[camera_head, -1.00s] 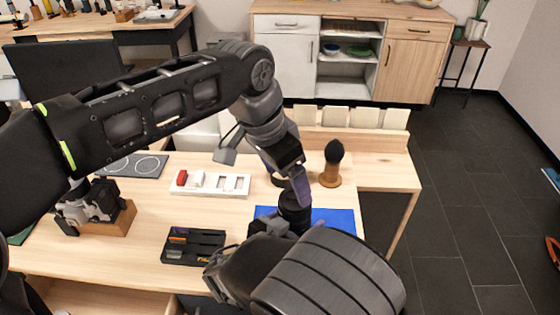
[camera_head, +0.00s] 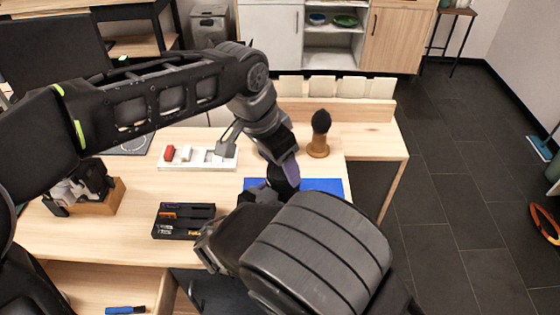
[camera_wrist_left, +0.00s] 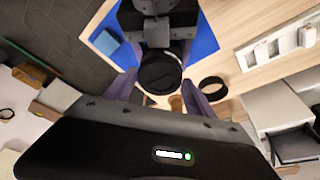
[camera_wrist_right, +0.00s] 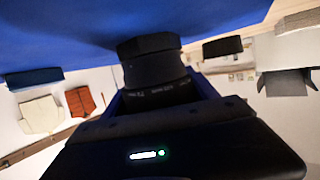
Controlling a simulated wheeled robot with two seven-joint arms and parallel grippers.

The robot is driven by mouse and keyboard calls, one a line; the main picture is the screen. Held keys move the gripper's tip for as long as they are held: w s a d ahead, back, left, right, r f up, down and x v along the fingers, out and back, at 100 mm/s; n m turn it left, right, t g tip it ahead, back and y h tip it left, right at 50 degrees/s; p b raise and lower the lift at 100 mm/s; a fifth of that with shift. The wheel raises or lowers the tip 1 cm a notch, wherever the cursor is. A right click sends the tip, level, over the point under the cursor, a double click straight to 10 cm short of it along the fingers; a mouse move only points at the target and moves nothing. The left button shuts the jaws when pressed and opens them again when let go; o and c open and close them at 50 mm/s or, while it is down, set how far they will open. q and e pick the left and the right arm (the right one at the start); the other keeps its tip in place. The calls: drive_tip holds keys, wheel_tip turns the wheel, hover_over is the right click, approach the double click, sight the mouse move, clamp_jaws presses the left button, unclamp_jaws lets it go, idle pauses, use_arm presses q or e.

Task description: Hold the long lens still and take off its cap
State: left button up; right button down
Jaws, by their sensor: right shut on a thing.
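The long lens (camera_head: 287,189) is black and stands over the blue mat (camera_head: 322,185), partly hidden by my arms. Its dark round capped end (camera_wrist_left: 160,72) faces the left wrist camera. My left gripper (camera_head: 285,172) is above the lens. In the left wrist view its purple fingers (camera_wrist_left: 160,92) are spread on either side of the cap, with gaps visible. My right gripper (camera_wrist_right: 160,95) is shut around the lens barrel (camera_wrist_right: 152,68). In the head view my right forearm hides its fingers.
A wooden stand with a black bulb (camera_head: 319,135), a white tray (camera_head: 198,158) and a black organiser (camera_head: 184,221) stand around.

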sight(280, 170)
use_arm(q)
drive_tip(key=c, duration=0.9)
drive_tip(key=shift+r, duration=0.75)
drive_tip(key=shift+r, duration=2.4)
use_arm(e)
drive_tip(key=shift+c, duration=0.8)
unclamp_jaws()
